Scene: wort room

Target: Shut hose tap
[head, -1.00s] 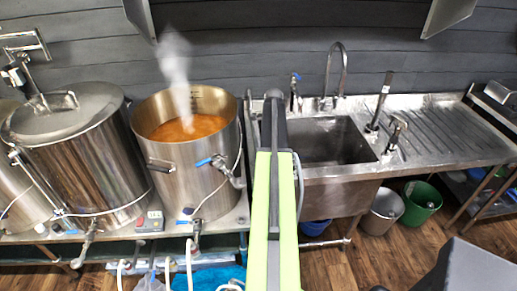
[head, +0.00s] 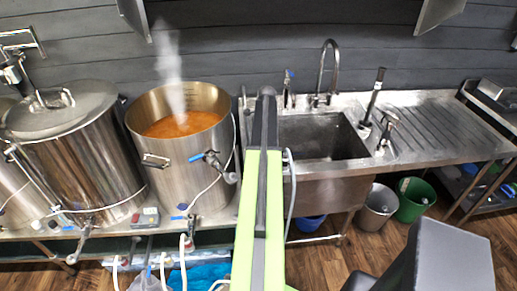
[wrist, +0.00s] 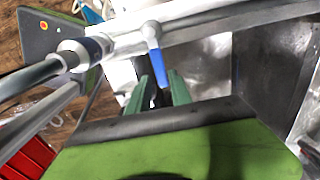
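In the head view, a small metal tap with a blue lever (head: 289,88) stands at the back left corner of the sink, just right of my arm's far end. In the wrist view, a blue lever (wrist: 160,67) hangs from a silver tap body (wrist: 151,34). My gripper (wrist: 162,84) has two dark green fingers standing apart, with the lower end of the blue lever in front of or between them. I cannot tell whether they touch it. The gripper is hidden behind my arm in the head view.
The steel sink (head: 350,140) has a curved faucet (head: 327,70) behind it. A steaming open kettle (head: 165,165) stands left of my arm, with a blue-handled valve (head: 205,157). A grey bucket (head: 378,208) and a green bucket (head: 412,200) stand below the drainboard.

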